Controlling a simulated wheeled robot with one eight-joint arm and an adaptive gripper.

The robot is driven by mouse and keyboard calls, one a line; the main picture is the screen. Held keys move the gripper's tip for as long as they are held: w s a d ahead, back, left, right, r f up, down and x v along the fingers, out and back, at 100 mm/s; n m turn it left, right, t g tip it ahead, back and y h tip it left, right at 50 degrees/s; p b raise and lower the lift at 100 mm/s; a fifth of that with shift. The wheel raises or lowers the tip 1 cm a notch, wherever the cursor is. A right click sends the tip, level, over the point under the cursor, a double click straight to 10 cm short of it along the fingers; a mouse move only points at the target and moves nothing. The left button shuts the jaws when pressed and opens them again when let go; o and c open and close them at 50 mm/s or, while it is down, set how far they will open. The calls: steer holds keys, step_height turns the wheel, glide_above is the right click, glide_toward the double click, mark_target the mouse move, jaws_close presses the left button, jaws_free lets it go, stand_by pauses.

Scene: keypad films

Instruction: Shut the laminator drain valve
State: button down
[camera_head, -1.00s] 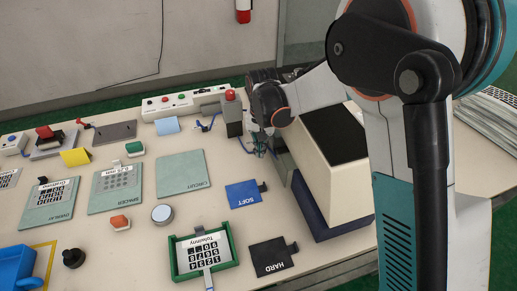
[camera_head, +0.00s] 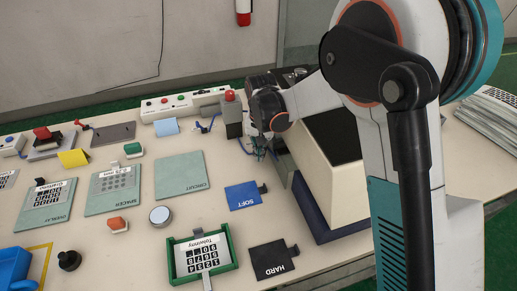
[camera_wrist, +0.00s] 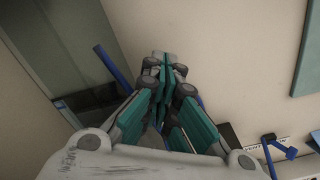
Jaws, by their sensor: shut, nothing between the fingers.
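My gripper (camera_head: 260,152) is low beside the left side of the cream laminator (camera_head: 345,180), seen small in the head view. In the wrist view its teal-padded fingers (camera_wrist: 165,75) are together and hold nothing. A long blue lever (camera_wrist: 113,68) slants just left of the fingers in the wrist view, near a grey-green panel. It looks apart from them, and its lower end is by the gripper links. Part of a blue bar (camera_head: 243,147) shows left of the gripper in the head view. I cannot read a drain label.
A second blue handle (camera_wrist: 278,147) with a partly readable "VENT" label is at the wrist view's lower right. A grey post with a red button (camera_head: 231,97) stands just behind my gripper. Blue SOFT (camera_head: 243,195) and black HARD (camera_head: 272,260) plates lie in front.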

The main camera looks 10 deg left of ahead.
steer(key=shift+w+a, duration=0.4)
steer(key=shift+w, duration=0.45)
steer(key=shift+w+a, duration=0.15)
steer(key=shift+w, duration=0.05)
steer(key=shift+s+r, duration=0.1)
steer(key=shift+s, duration=0.15)
step_height(320, 180, up, 8)
steer(key=p, duration=0.4)
steer(key=shift+p, duration=0.3)
stand_by(0.6)
